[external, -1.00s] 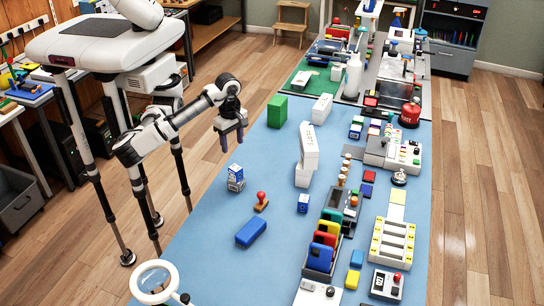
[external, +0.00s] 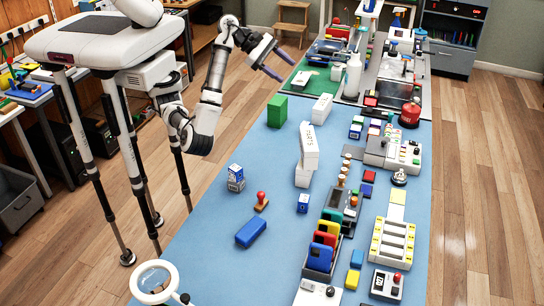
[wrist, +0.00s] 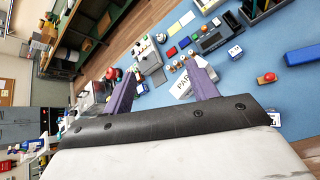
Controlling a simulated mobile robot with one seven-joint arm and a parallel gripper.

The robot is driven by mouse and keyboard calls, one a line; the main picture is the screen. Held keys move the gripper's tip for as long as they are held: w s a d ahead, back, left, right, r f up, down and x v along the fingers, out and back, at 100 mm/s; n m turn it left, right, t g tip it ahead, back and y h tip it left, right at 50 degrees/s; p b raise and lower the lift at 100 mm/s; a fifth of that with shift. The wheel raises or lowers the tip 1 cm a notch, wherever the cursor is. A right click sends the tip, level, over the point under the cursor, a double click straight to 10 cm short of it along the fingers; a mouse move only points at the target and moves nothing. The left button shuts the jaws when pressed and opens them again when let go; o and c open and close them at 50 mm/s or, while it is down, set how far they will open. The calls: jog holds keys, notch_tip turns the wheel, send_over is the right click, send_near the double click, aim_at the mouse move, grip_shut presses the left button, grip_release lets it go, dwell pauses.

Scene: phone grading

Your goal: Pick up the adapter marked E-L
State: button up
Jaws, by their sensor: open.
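No mark E-L is readable in any view, so I cannot tell which piece is that adapter. Small blue-and-white blocks stand on the blue table (external: 215,262): a stacked pair (external: 236,178) at the left, a single block (external: 303,203) near the middle and others (external: 355,131) farther back. A similar block shows in the wrist view (wrist: 235,52). My gripper (external: 288,71) is open and empty, raised at the table's far left, well away from these blocks. Its two purple fingers spread apart in the wrist view (wrist: 162,68).
A tall white PARTS box (external: 309,147) stands mid-table. A green block (external: 277,111) and a white box (external: 321,108) stand behind it. A red stamp (external: 261,201) and a blue case (external: 251,231) lie in front. A rack of coloured phones (external: 322,246) stands right.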

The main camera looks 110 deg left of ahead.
jog(key=w+r+m+t+y+p, duration=0.1)
jog(key=w+r+m+t, duration=0.1)
jog(key=r+m, duration=0.35)
jog(key=w+r+m+t+y, duration=0.1)
jog(key=w+r+m+t, duration=0.2)
jog(key=r, duration=0.6)
jog(key=w+a+f+m+g, duration=0.3)
jog(key=w+f+m, duration=0.2)
jog(key=f, duration=0.2)
jog(key=g+h+p, duration=0.2)
jog(key=g+h, duration=0.1)
jog(key=g, duration=1)
send_near(305, 123)
jog(key=shift+m, duration=0.35)
jog(key=f, duration=0.5)
jog(key=shift+d+f, duration=0.2)
jog(key=shift+d, duration=0.05)
jog(key=shift+w+a+f+p, duration=0.1)
jog(key=shift+f+p, duration=0.35)
jog(key=shift+f, duration=1)
jog(key=shift+a+f+p, duration=0.1)
jog(key=shift+f+p, duration=0.3)
jog(key=shift+f, duration=1.1)
jog(key=c, duration=1.1)
